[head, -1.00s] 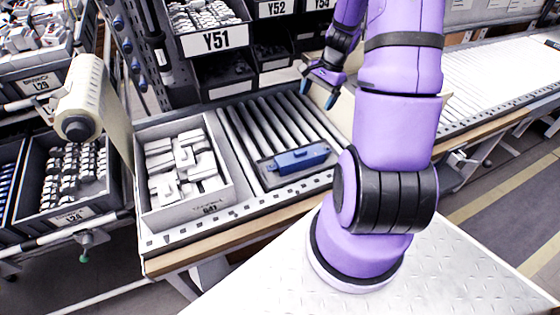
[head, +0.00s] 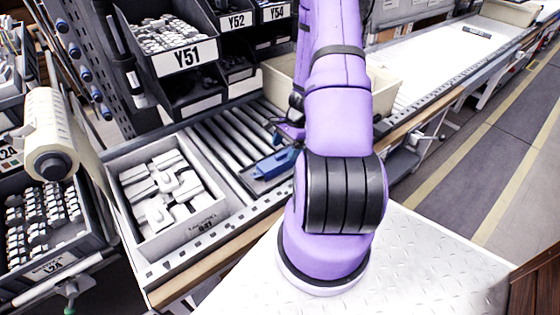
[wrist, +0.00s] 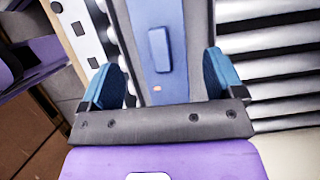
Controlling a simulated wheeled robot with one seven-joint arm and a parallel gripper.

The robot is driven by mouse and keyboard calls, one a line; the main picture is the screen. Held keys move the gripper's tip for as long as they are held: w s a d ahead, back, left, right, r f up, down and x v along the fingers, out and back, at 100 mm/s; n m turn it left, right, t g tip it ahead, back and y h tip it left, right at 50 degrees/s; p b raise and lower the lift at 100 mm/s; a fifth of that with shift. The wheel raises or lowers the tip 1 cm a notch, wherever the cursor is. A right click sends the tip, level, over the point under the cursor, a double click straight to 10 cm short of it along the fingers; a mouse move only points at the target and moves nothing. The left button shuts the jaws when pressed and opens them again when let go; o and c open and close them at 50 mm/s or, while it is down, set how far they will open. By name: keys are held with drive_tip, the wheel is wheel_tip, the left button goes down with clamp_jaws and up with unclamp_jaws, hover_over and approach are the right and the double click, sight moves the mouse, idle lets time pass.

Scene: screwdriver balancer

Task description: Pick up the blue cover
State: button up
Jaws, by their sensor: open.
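The blue cover (head: 270,166) lies on a dark flat tray on the roller conveyor, left of my arm, whose forearm hides its right end. My gripper (wrist: 162,68) is open, one blue-padded finger on each side of the cover with gaps between. In the head view my gripper (head: 279,139) is just above and behind the cover, partly hidden by my arm. The height between fingers and cover is hard to tell.
A grey box (head: 160,208) of white parts stands left of the cover. Black bins marked Y51 (head: 187,57) and Y52 stand behind the conveyor. A pale bin (head: 384,90) is behind my arm. The rollers (head: 226,137) left of the cover are clear.

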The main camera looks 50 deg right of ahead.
sight(281, 158)
drive_tip(key=shift+x, duration=2.7)
drive_tip(key=shift+d, duration=0.1)
drive_tip(key=shift+c, duration=0.4)
drive_tip(key=c, duration=1)
